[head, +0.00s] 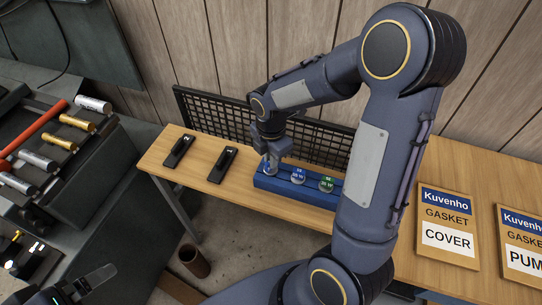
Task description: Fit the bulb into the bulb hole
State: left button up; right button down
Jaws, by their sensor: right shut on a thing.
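My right gripper (271,167) points down at the left end of a blue holder (263,183) on the wooden bench. It is shut on a small clear bulb (268,168), mostly hidden by the fingers. I cannot tell whether the bulb is still seated in the holder or just above it. Two more round items, one with a blue label (298,176) and one with a green label (327,184), sit in the holder. My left gripper (88,284) shows only partly at the lower left, apart from the bench. I cannot make out a bulb hole.
Two black parts (179,151) and (222,165) lie on the bench (155,160) left of the holder. A black mesh grille (215,116) stands behind. Gasket boxes (447,228) lie at the right. A brown cup (194,261) is on the floor.

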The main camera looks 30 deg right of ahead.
jog(key=c, duration=1.4)
grip_release()
notch_tip(320, 180, up, 8)
jog(key=shift+f, duration=0.1)
jog(key=s+a+r+m+t+y, duration=0.2)
jog(key=s+m, duration=0.6)
jog(key=m, duration=0.3)
jog(key=s+a+r+m+t+y, duration=0.1)
jog(key=s+a+r+m+t, duration=0.1)
jog(key=s+m, duration=0.7)
jog(key=shift+r+m+t+y, duration=0.4)
jog(key=shift+r+m+t, duration=0.4)
jog(key=shift+m, duration=0.2)
